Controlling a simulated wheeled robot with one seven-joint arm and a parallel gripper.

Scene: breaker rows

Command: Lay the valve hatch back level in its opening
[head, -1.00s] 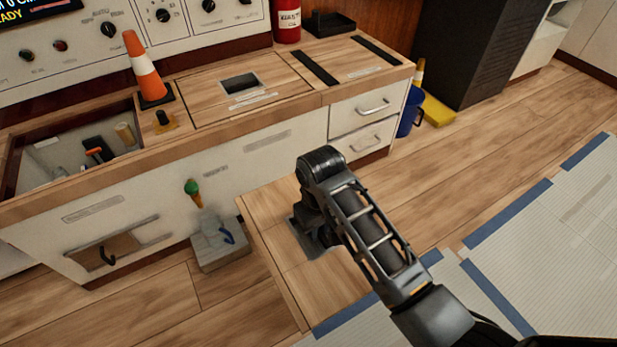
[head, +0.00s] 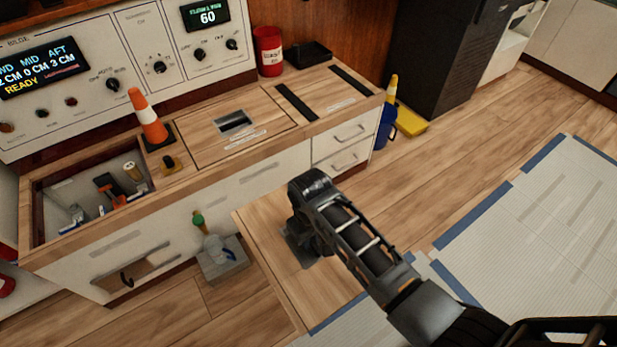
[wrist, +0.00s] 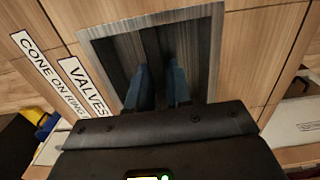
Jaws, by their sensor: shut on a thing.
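The valve hatch (head: 268,228) is a wooden panel held out in front of the counter, apart from it. My gripper (wrist: 158,88) is shut on the bar inside the hatch's recessed pull (wrist: 100,52). The wrist view shows a "VALVES" label (wrist: 85,88) on the panel. In the head view my wrist hides the pull and part of the panel. The open rectangular opening (head: 38,215) is at the left of the counter top, with valves and tools inside. An orange-white cone (head: 148,115) stands on the counter behind the opening's right end.
A closed hatch (head: 205,143) lies right of the cone.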

